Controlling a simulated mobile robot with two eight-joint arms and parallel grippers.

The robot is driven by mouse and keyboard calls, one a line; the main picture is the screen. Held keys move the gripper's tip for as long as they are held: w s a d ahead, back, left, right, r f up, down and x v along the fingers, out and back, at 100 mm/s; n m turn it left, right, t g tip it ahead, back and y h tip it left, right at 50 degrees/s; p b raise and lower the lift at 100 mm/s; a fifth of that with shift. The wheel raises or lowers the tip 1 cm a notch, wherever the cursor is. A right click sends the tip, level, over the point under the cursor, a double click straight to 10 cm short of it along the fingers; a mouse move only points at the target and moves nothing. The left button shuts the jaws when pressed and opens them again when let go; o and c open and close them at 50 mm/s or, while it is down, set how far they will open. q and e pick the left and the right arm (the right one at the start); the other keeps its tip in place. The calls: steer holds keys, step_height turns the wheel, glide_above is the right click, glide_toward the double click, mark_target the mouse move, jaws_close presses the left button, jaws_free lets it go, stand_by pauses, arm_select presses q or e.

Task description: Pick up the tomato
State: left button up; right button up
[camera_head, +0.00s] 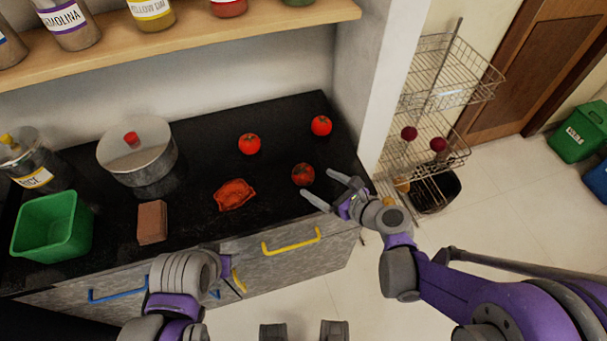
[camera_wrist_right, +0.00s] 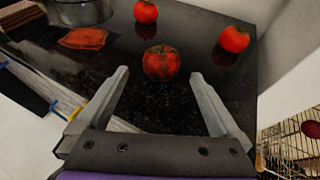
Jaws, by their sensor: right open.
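Three red tomatoes rest on the black countertop. The nearest tomato (camera_head: 303,175) lies just beyond my right gripper (camera_head: 316,186). In the right wrist view this tomato (camera_wrist_right: 161,63) sits ahead of the two fingertips, centred between them and darker in patches. My right gripper (camera_wrist_right: 158,75) is open and empty, with its fingers spread at the counter's front right. A second tomato (camera_head: 249,144) lies farther back to the left, and a third (camera_head: 321,125) at the back right. My left arm shows at the bottom; its gripper fingers are mostly hidden behind the wrist.
A crumpled red-orange item (camera_head: 235,195), a brown block (camera_head: 152,222), a lidded pot (camera_head: 137,152) and a green bin (camera_head: 52,226) occupy the counter's left. A wall (camera_head: 372,85) bounds the right back. A wire rack (camera_head: 430,130) stands beyond it.

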mark_target(310, 178)
steer(key=x, duration=0.2)
steer(key=shift+w+a+f, duration=0.15)
steer(key=shift+a+f, duration=0.05)
steer(key=shift+a, duration=0.2)
steer(key=x, duration=0.5)
steer(key=shift+w+d+f, duration=0.15)
steer(key=shift+w, duration=0.2)
steer(key=c, duration=1.3)
